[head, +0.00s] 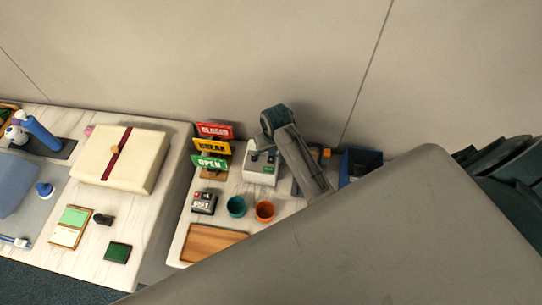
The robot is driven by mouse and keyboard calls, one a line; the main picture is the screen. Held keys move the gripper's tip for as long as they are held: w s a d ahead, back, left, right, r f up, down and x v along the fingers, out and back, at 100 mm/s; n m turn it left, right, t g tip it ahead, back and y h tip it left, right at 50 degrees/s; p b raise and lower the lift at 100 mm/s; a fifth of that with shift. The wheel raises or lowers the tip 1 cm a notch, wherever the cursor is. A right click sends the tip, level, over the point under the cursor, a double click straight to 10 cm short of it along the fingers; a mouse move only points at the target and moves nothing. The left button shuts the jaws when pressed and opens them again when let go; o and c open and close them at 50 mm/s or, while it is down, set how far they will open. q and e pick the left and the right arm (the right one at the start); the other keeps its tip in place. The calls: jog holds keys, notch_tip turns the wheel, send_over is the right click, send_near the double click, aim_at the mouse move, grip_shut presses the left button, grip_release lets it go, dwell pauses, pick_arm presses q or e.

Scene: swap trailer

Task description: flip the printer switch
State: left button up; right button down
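A pale grey box (260,174) with a small green patch on its front stands on the right-hand table; it may bear the printer switch, but I cannot make out a switch's position. My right arm reaches over the table from the right, and its gripper (262,152) points down over the top of this box. The fingers are small and partly merge with the box, so contact and opening cannot be told. A small dark box with red and white parts (203,202) stands to its left front. My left gripper is out of view.
Red, yellow and green signs (211,162) stand left of the pale box. Teal (236,206) and orange (265,211) cups stand in front, with a wooden board (212,243) nearer. A blue bin (360,162) is at right. My arm hides the table's right front.

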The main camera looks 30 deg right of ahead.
jog(key=shift+r+p, duration=0.8)
jog(key=shift+r, duration=2.65)
